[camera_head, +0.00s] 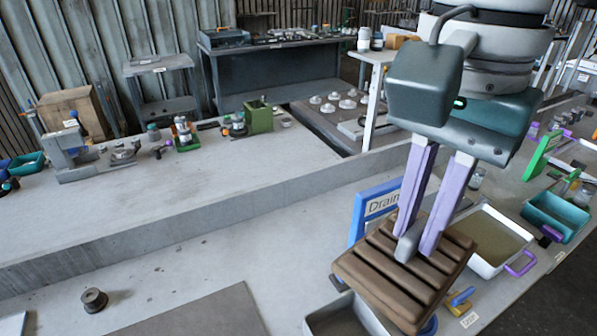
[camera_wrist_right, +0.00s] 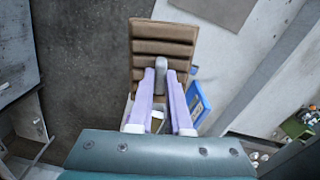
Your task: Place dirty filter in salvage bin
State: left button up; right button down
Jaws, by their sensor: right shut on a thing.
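The dirty filter, a brown ribbed slab (camera_head: 375,268) with a grey tab on top, hangs slightly tilted in the head view. It also shows in the wrist view (camera_wrist_right: 162,35). My right gripper (camera_head: 412,250) has its two lilac fingers shut on the grey tab, with the filter below them. The filter is above a grey open bin (camera_head: 322,322) and partly hides it. A white tray with a purple handle (camera_head: 522,262) stands just to the right. No readable label shows which container is the salvage bin. My left gripper is not in view.
A blue-framed "Drain" sign (camera_head: 357,222) stands close behind the filter. A teal bin (camera_head: 575,232) is at the far right, and small tools lie near the right edge. A dark knob (camera_head: 94,299) and a flat grey mat (camera_head: 200,315) lie left on the open bench.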

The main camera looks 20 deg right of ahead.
jog(key=shift+w+d+f+m+b, duration=0.4)
jog(key=shift+w+f+m+b, duration=0.55)
jog(key=shift+f+m+b, duration=4.15)
jog(key=shift+w+d+f+m+b, duration=0.35)
jog(key=shift+w+f+m+b, duration=1.1)
jog(key=shift+f+b, duration=4.2)
jog(key=shift+w+d+f+m+b, duration=0.45)
jog(key=shift+f+m+b, duration=2.8)
jog(key=shift+f, duration=4.75)
jog(key=shift+m+p, duration=0.6)
jog(key=shift+f, duration=0.2)
jog(key=c, duration=0.9)
grip_release()
jog(key=shift+r, duration=0.1)
